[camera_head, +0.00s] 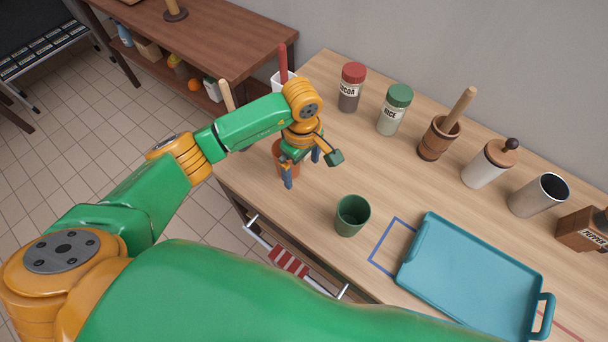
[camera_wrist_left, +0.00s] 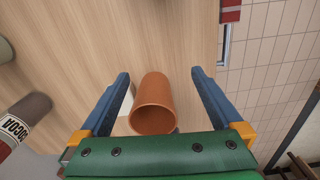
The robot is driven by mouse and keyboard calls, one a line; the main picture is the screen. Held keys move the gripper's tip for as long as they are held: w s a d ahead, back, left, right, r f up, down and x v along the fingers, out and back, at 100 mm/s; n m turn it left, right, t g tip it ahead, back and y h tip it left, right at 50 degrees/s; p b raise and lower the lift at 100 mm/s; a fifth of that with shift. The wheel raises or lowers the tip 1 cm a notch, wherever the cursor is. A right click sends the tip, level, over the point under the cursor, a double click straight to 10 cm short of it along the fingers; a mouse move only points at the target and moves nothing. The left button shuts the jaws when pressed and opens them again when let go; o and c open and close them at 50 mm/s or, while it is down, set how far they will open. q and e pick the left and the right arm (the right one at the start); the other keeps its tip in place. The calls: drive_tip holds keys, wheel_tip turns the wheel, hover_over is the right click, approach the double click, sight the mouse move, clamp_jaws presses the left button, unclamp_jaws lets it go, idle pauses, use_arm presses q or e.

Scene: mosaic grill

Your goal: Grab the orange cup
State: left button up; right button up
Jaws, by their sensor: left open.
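The orange cup (camera_wrist_left: 153,105) stands between the two blue fingers of my left gripper (camera_wrist_left: 158,90) in the left wrist view, with a gap on each side. In the head view the orange cup (camera_head: 278,156) stands near the left end of the wooden counter, mostly hidden behind my left gripper (camera_head: 302,168). My left gripper is open and points down around the cup. My right gripper is not in view.
A green cup (camera_head: 352,215) and a teal tray (camera_head: 470,275) stand to the right on the counter. Cocoa (camera_head: 351,88) and rice (camera_head: 393,110) jars and a wooden mortar (camera_head: 438,138) line the back. A white container (camera_head: 283,80) is behind my gripper.

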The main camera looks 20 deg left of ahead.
use_arm(q)
wheel_tip(320, 180, down, 3)
drive_tip(key=shift+d+f, duration=0.1)
drive_tip(key=shift+w+f, duration=0.25)
drive_tip(key=shift+f, duration=0.15)
drive_tip(key=shift+s+r, duration=0.1)
drive_tip(key=c, duration=0.7)
clamp_jaws()
drive_tip(key=o, duration=0.7)
unclamp_jaws()
drive_tip(key=shift+r, duration=0.1)
